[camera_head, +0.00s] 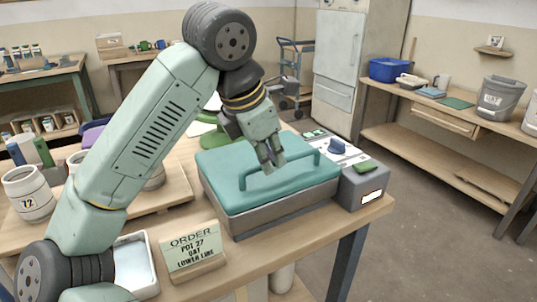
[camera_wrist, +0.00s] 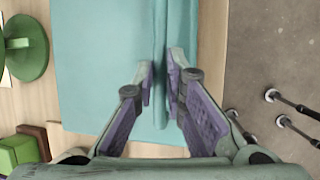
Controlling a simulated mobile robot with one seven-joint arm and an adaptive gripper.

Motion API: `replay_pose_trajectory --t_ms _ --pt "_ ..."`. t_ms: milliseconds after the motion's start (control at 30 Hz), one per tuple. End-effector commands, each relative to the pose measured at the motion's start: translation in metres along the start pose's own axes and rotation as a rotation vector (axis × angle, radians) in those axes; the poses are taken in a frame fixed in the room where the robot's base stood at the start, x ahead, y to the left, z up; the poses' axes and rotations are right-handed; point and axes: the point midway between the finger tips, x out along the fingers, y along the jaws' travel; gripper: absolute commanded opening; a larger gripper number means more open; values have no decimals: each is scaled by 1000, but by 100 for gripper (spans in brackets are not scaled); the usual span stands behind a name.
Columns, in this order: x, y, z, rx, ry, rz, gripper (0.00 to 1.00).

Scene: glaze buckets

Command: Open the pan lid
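The pan (camera_head: 270,215) is a grey rectangular box on the wooden table, with a flat teal lid (camera_head: 225,165) lying shut on it. A raised teal bar handle (camera_head: 298,157) runs across the lid. My gripper (camera_head: 272,167) points down at the middle of this handle. In the wrist view the handle (camera_wrist: 160,35) runs between the two fingers of my gripper (camera_wrist: 161,82), which are parted, one on each side. The right finger looks very close to the bar; I cannot tell whether it touches.
A grey control box (camera_head: 362,182) stands right of the pan. An order card (camera_head: 192,248) stands in front of it, near a white tray (camera_head: 135,265). A white pot marked 72 (camera_head: 28,195) is at the left. A green round stand (camera_wrist: 25,45) is beside the lid.

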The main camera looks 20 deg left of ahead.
Motion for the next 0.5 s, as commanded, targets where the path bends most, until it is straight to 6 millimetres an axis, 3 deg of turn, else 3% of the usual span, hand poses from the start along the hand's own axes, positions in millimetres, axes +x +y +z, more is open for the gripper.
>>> replay_pose_trajectory --t_ms 133,500 --pt "0 0 0 0 0 -1 0" --pt "0 0 0 1 0 -1 0"
